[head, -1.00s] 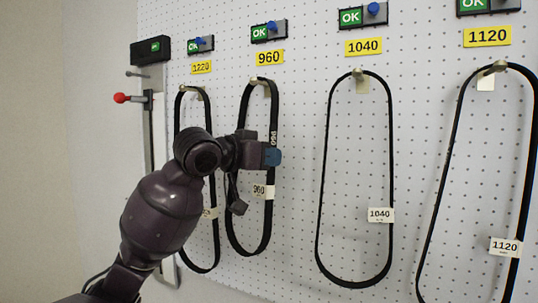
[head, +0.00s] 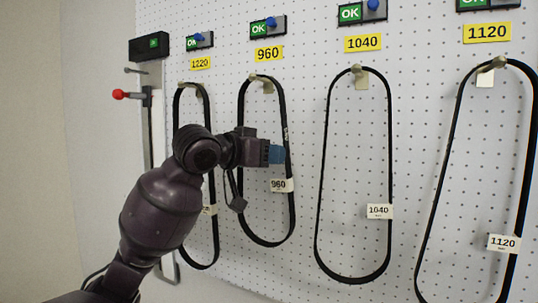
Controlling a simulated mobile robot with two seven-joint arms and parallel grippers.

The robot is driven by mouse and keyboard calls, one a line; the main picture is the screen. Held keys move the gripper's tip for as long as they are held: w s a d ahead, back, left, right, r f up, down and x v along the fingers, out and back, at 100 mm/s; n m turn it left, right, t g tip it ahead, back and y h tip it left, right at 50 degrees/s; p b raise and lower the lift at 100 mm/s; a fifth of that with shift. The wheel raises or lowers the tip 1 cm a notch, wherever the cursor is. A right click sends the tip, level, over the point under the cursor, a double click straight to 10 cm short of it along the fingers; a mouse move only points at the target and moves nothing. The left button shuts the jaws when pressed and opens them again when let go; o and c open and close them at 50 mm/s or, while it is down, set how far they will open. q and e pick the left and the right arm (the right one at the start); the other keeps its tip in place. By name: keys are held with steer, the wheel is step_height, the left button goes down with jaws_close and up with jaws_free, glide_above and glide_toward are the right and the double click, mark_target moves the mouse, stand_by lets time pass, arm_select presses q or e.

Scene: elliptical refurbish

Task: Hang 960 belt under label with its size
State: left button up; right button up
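The black 960 belt (head: 288,205) hangs from the hook (head: 266,84) under the yellow 960 label (head: 268,54). Its white size tag (head: 281,185) shows on its right strand. The lower part of the loop is swung to the right. My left gripper (head: 276,154), with blue fingertips, is at the belt's right strand, just above the tag. The fingertips overlap the strand in this view, and I cannot tell whether they are shut on it. My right gripper is not in view.
Belts 1220 (head: 216,235), 1040 (head: 319,190) and 1120 (head: 440,185) hang on neighbouring hooks of the white pegboard (head: 340,120). Green OK boxes with blue knobs sit above the labels. A clamp with a red handle (head: 119,94) is at the left.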

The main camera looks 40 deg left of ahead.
arm_select(q)
steer(key=s+r+b, duration=0.1)
steer(key=s, duration=0.9)
steer(key=shift+s+a+r+b, duration=0.25)
steer(key=shift+s+a+b, duration=0.05)
steer(key=shift+s+a, duration=0.1)
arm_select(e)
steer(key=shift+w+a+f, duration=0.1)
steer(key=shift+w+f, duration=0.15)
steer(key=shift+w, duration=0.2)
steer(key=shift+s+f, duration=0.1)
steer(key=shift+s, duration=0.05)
